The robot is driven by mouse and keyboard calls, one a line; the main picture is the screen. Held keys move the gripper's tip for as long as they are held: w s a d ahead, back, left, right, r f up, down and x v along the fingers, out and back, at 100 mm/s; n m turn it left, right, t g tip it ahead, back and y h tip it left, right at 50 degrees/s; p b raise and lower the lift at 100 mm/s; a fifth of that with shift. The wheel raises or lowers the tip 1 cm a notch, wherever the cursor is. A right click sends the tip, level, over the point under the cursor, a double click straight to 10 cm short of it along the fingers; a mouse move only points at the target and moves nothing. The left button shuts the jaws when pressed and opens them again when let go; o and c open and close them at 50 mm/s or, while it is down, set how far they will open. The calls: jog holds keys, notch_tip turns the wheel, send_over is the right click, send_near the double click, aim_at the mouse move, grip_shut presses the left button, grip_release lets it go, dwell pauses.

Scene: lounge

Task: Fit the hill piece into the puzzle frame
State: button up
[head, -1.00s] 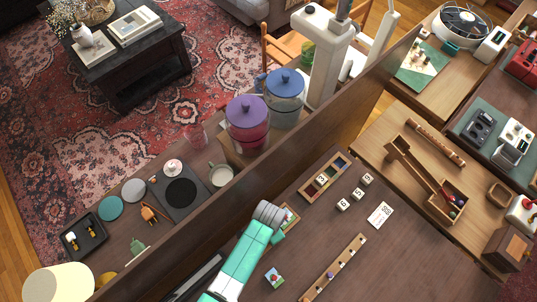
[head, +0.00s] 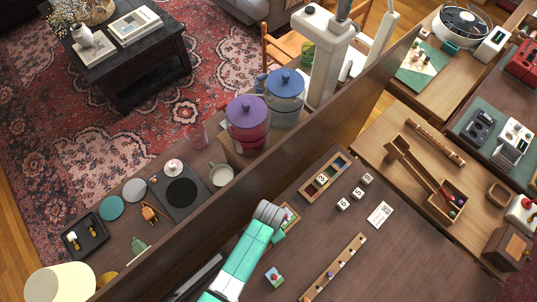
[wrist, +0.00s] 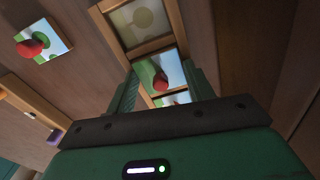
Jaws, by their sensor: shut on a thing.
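The wooden puzzle frame (head: 297,217) lies on the dark table, partly hidden by my arm in the head view. In the wrist view its rim (wrist: 178,18) surrounds an empty recess with a pale tree shape. My gripper (wrist: 160,84) is shut on a blue-and-green piece with a red knob, apparently the hill piece (wrist: 172,66). The piece is at the frame, below the empty recess in the picture; whether it is seated or just above cannot be told. Another picture part (wrist: 172,99) shows just below it. A loose red-knobbed piece with a green shape (wrist: 56,32) lies on the table, also in the head view (head: 275,278).
A long wooden strip with pegs (head: 335,268) lies right of the loose piece. A colored tray (head: 325,178), several number cubes (head: 343,204) and a white card (head: 380,214) lie farther back. A tall wooden partition (head: 310,135) runs along the table's left side.

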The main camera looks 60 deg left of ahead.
jog(key=shift+s+d+f, duration=0.2)
jog(key=shift+s+f, duration=0.05)
jog(key=shift+f, duration=0.4)
jog(key=shift+s+f, duration=0.1)
jog(key=shift+w+a+r+p, duration=0.1)
jog(key=shift+w+r+p, duration=0.1)
jog(key=shift+r+p, duration=0.3)
jog(key=shift+w+r, duration=0.1)
jog(key=shift+r, duration=0.15)
jog(key=shift+r+p, duration=0.6)
jog(key=shift+p, duration=0.15)
jog(key=shift+w+a+f, duration=0.1)
jog(key=shift+f+b, duration=0.45)
jog(key=shift+f, duration=0.05)
